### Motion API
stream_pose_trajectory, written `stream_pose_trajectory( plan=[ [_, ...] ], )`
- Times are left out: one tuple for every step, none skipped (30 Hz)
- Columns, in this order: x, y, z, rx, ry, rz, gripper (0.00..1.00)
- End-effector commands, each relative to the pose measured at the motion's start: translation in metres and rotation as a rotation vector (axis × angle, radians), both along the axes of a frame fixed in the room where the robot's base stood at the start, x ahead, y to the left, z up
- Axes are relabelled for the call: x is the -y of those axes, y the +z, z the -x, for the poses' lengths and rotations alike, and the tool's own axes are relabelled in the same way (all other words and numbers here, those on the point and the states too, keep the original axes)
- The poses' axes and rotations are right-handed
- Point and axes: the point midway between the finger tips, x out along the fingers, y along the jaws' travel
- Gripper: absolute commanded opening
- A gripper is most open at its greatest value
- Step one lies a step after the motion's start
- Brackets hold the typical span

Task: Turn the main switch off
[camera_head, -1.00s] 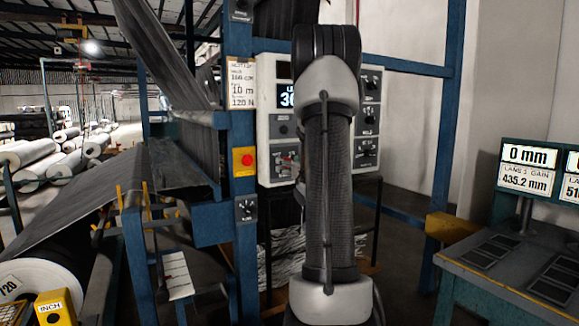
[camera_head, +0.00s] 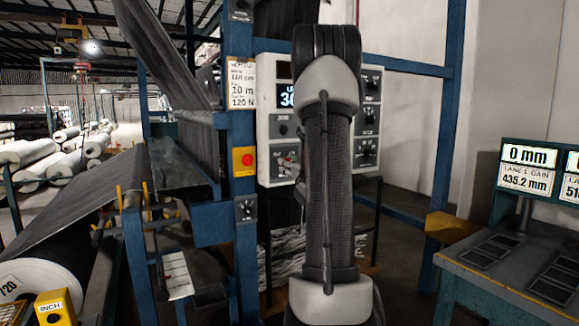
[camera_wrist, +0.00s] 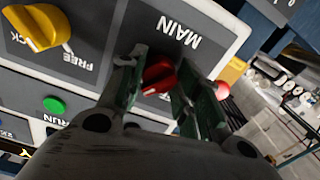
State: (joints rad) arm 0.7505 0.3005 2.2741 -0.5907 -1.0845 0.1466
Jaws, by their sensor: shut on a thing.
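The main switch (camera_wrist: 158,76) is a red knob on the grey panel, beside the word MAIN, which appears upside down in the wrist view. My gripper (camera_wrist: 157,82) has its two dark green fingers on either side of the knob and is shut on it. The fingers hide parts of the knob, and I cannot read its position marks. In the head view the control panel (camera_head: 277,95) stands behind my arm, which covers its middle. The gripper is mostly hidden there, near the panel's lower left.
A yellow knob (camera_wrist: 38,28) marked FREE and a green RUN button (camera_wrist: 54,105) are near the switch. A red rounded part (camera_wrist: 222,90) shows beside the right finger. In the head view, a red button on yellow (camera_head: 244,161) is on the blue post; a console (camera_head: 500,262) stands right.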

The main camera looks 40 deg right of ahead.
Motion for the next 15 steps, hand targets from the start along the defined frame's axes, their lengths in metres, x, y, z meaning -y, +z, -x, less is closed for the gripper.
stream_pose_trajectory(
  plan=[
    [0.0002, -0.0003, 0.0002, -0.008, 0.000, 0.033, 0.10],
    [0.0003, -0.0002, 0.0002, -0.014, 0.000, 0.056, 0.10],
    [0.0004, -0.0001, 0.0002, -0.022, 0.000, 0.090, 0.10],
    [0.0004, -0.0002, 0.0002, -0.029, 0.000, 0.116, 0.10],
    [0.0005, -0.0002, 0.0002, -0.036, 0.000, 0.145, 0.10],
    [0.0005, -0.0002, 0.0002, -0.044, 0.000, 0.181, 0.10],
    [0.0006, -0.0001, 0.0002, -0.051, 0.000, 0.209, 0.10],
    [0.0006, -0.0002, 0.0002, -0.058, 0.000, 0.237, 0.10],
    [0.0007, -0.0001, 0.0003, -0.067, 0.000, 0.274, 0.10],
    [0.0008, -0.0001, 0.0003, -0.074, 0.000, 0.302, 0.10],
    [0.0008, -0.0001, 0.0003, -0.080, 0.000, 0.329, 0.10],
    [0.0009, -0.0001, 0.0003, -0.089, 0.000, 0.366, 0.10],
    [0.0009, -0.0001, 0.0003, -0.096, 0.000, 0.395, 0.10],
    [0.0009, 0.0000, 0.0004, -0.103, 0.000, 0.423, 0.10],
    [0.0010, 0.0001, 0.0005, -0.111, 0.000, 0.460, 0.10]
  ],
)
